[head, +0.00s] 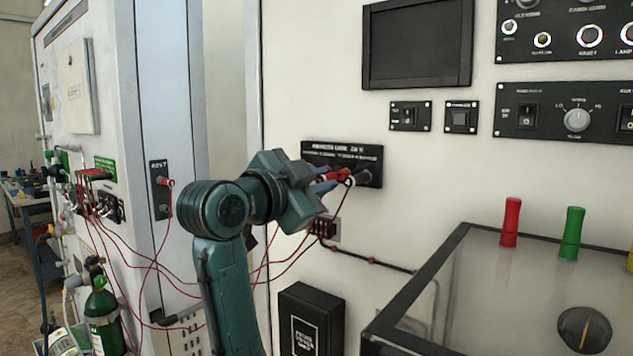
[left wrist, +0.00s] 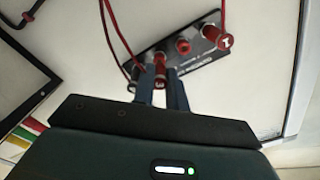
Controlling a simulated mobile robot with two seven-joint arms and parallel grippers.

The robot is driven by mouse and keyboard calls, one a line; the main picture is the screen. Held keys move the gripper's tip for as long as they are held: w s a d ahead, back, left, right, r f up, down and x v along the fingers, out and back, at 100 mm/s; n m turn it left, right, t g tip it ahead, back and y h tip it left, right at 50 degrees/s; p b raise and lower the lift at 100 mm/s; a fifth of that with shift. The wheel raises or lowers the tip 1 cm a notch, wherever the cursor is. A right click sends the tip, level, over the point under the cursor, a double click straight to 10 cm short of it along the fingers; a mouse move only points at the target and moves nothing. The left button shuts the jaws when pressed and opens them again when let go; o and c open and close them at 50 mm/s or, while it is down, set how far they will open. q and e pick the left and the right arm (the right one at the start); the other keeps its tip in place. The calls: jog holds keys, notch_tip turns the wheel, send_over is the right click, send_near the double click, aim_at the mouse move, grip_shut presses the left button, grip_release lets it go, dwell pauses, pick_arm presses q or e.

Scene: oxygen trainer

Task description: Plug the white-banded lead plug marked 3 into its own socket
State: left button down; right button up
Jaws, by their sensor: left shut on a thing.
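My left gripper (head: 322,180) is at the black socket plate (head: 318,150) on the white wall panel. Its fingers (left wrist: 161,90) are shut on a red plug (left wrist: 160,66) with a small round tag that seems to read 3. The held plug points at the lower end of the plate (left wrist: 195,60) in the left wrist view; I cannot tell if its tip is inside a socket. A red-ringed socket (left wrist: 183,46) beside it looks empty. Another red plug (left wrist: 210,32) with a round tag sits farther along the plate. The white band is not clear. My right gripper is not in view.
Dark red leads (head: 285,258) hang below the plate and run left to a cabinet (head: 115,110). A glass-topped case (head: 455,290) with coloured handles stands at the right. A black box (head: 310,318) is on the panel below. A green cylinder (head: 102,315) stands at the left.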

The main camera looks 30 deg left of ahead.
pick_arm(q)
jog(key=shift+w, duration=0.9)
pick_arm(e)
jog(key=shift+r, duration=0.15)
pick_arm(q)
jog(key=c, duration=1.3)
grip_release()
jog(key=shift+c, duration=0.2)
jog(key=s+b, duration=0.3)
jog(key=s, duration=1)
jog(key=shift+a, duration=0.4)
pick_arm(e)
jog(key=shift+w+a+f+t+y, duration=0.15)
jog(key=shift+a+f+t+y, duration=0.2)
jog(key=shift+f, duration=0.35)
